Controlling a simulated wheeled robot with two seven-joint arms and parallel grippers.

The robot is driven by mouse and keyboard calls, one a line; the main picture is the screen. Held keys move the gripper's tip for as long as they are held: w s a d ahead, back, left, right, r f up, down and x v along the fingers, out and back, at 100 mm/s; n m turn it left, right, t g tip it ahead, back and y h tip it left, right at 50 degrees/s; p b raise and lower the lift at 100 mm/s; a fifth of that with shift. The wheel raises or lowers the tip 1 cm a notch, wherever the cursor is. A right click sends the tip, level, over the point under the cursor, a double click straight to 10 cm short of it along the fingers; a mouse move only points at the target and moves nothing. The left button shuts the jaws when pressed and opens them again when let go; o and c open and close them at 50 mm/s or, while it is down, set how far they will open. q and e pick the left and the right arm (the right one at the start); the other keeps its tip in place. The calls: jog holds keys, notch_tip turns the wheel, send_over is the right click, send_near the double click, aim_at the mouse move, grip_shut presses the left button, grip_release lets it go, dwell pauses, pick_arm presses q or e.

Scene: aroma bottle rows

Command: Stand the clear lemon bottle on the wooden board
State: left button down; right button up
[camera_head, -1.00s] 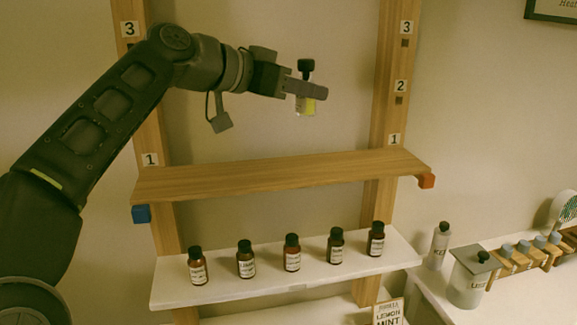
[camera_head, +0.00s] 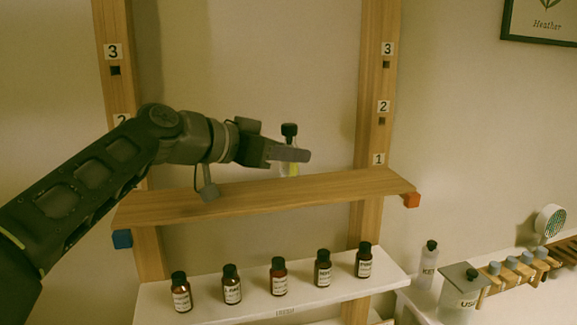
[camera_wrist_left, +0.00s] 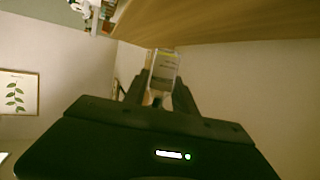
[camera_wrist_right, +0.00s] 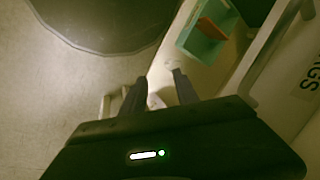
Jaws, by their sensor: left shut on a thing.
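The clear lemon bottle (camera_head: 289,141), with a black cap and yellowish contents, is upright in my left gripper (camera_head: 290,155). The gripper is shut around its body, just above the wooden board (camera_head: 235,205). The fingers hide part of the bottle, and I cannot tell whether its base touches the board. In the left wrist view the clear bottle (camera_wrist_left: 163,70) sits between the fingers close to the board (camera_wrist_left: 220,22). The board is bare. My right gripper (camera_wrist_right: 158,80) shows only in the right wrist view, with its fingers apart and nothing between them.
Several brown bottles (camera_head: 279,278) stand in a row on the white shelf (camera_head: 210,311) below the board. Wooden posts (camera_head: 373,90) rise at both sides. A teal box (camera_wrist_right: 208,40) lies near my right gripper.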

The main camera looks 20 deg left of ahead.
pick_arm(q)
jog(key=shift+f, duration=1.25)
jog(key=shift+f, duration=0.1)
jog(key=c, duration=1)
grip_release()
